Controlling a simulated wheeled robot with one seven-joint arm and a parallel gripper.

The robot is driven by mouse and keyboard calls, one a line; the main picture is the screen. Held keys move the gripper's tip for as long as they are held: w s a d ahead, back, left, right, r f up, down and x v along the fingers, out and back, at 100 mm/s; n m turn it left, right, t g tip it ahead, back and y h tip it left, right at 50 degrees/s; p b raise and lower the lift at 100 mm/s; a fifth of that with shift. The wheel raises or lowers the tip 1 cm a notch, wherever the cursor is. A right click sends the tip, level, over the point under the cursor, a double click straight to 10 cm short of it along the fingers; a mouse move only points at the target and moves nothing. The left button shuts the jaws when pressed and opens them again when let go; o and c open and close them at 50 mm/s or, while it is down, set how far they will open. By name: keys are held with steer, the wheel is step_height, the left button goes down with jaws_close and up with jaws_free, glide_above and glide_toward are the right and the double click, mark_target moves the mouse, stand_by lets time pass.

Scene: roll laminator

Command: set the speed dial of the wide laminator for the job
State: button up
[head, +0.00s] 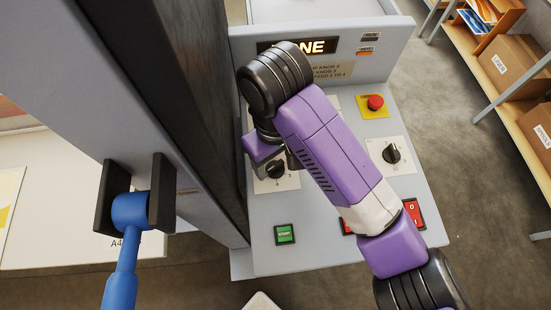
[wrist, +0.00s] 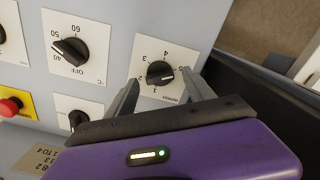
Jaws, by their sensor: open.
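The speed dial (wrist: 160,73) is a black knob on a white plate, numbered from 1 to 5, in the wrist view. Its pale pointer mark appears to be near the 2, but I cannot read it exactly. My gripper (wrist: 160,79) is open, with one grey finger on each side of the knob; whether either finger touches it is unclear. In the head view my gripper (head: 272,158) is over the same dial (head: 276,171), partly hiding it. The wide laminator's grey control panel (head: 330,252) lies under my arm, which also covers part of the display sign (head: 318,47).
A temperature knob (wrist: 72,48) marked OFF to 60 and a smaller knob (wrist: 76,119) are close by. A red emergency button (head: 375,103), green start button (head: 284,234) and red switch (head: 413,213) are on the panel.

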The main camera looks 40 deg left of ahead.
mark_target(276, 165)
step_height(276, 165, up, 6)
steer(key=shift+w+r, duration=0.1)
steer(key=shift+r, duration=0.15)
steer(key=shift+d+r, duration=0.1)
steer(key=shift+r, duration=0.2)
